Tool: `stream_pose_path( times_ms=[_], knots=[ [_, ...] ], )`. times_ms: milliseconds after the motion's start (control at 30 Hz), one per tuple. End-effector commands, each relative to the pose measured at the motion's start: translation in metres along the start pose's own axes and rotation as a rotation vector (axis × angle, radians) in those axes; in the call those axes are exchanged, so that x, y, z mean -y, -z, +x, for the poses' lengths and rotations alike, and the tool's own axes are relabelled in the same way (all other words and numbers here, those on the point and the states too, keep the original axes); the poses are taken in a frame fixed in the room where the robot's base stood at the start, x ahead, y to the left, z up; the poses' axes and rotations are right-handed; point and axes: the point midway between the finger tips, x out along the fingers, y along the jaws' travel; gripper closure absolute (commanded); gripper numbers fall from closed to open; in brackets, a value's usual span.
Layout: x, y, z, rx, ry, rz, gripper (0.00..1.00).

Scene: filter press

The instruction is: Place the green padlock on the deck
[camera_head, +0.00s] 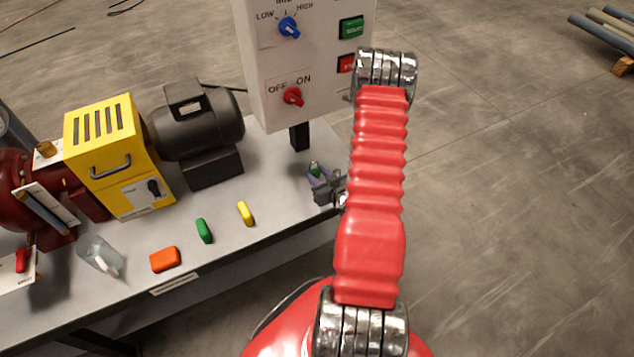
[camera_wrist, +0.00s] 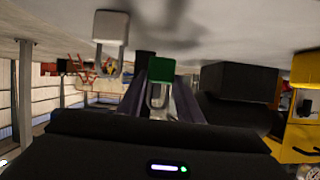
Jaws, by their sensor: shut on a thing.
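The green padlock (camera_head: 314,168) is in my gripper (camera_head: 319,178), over the right end of the grey deck (camera_head: 270,170), just in front of the control box's post. In the wrist view, which is upside down, the green padlock (camera_wrist: 147,69) has its silver shackle between the two dark purple fingers (camera_wrist: 160,98). My gripper is shut on it. I cannot tell whether the padlock touches the deck. My red arm hides part of the deck's right end in the head view.
A control box (camera_head: 320,60) stands on a black post (camera_head: 299,137). A motor (camera_head: 200,125) and yellow housing (camera_head: 110,150) stand left. Yellow (camera_head: 246,213), green (camera_head: 204,230) and orange (camera_head: 165,259) pieces lie along the front. A pale padlock (camera_wrist: 111,26) shows in the wrist view.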

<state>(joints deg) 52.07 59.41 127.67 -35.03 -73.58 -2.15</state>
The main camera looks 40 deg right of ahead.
Motion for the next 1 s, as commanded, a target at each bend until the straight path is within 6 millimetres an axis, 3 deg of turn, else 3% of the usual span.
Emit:
stream_pose_path(
  times_ms=[367,767,1000],
  knots=[
    [-0.001,-0.002,0.001,-0.001,-0.001,0.0,0.95],
    [-0.002,-0.036,0.014,0.0,-0.001,0.002,0.95],
    [-0.002,-0.04,0.016,-0.001,-0.002,0.001,0.95]
  ],
)
